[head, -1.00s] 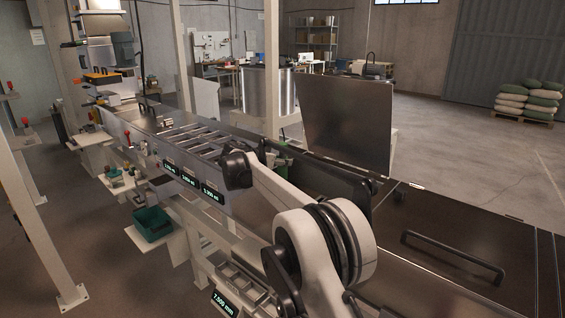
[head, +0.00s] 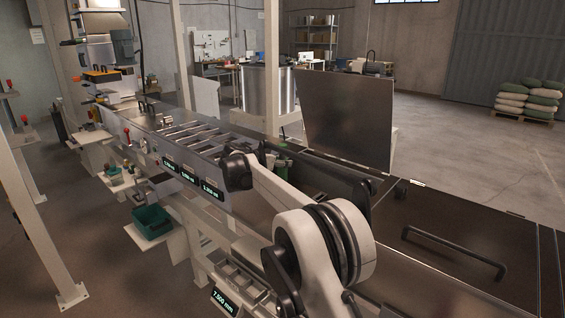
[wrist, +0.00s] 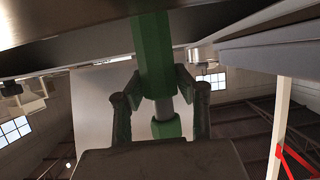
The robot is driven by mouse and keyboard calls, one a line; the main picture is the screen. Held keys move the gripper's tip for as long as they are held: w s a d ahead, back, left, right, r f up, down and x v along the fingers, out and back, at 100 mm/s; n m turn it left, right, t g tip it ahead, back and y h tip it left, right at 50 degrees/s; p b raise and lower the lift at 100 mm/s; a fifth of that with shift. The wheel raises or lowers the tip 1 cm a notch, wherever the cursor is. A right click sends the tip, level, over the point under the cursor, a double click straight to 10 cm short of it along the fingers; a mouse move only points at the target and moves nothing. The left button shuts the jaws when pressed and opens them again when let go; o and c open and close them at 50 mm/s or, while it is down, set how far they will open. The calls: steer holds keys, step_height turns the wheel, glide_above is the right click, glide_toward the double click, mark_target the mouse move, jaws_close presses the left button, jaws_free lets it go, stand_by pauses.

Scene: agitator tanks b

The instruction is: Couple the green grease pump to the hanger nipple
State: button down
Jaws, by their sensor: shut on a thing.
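The green grease pump (wrist: 153,55) stands in the middle of the wrist view, with a grey rod and a green end piece below its hexagonal body. My gripper (wrist: 159,88) is shut on the pump, one dark finger on each side. The pump's upper end runs up to the top edge of the wrist view, between dark metal surfaces. A short metal cylinder (wrist: 203,56) shows to its right; I cannot tell whether it is the hanger. The nipple cannot be made out.
A raised metal lid (head: 345,118) stands behind the trough. A closed dark cover with a black handle (head: 455,255) lies at the right. A grey beam (wrist: 270,55) crosses the upper right of the wrist view. A teal bin (head: 152,222) sits on a low shelf.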

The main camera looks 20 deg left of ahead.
steer(key=shift+f+b, duration=0.55)
steer(key=shift+f, duration=0.35)
steer(key=c, duration=1.3)
jaws_free()
steer(key=shift+o, duration=0.2)
steer(key=shift+s, duration=0.1)
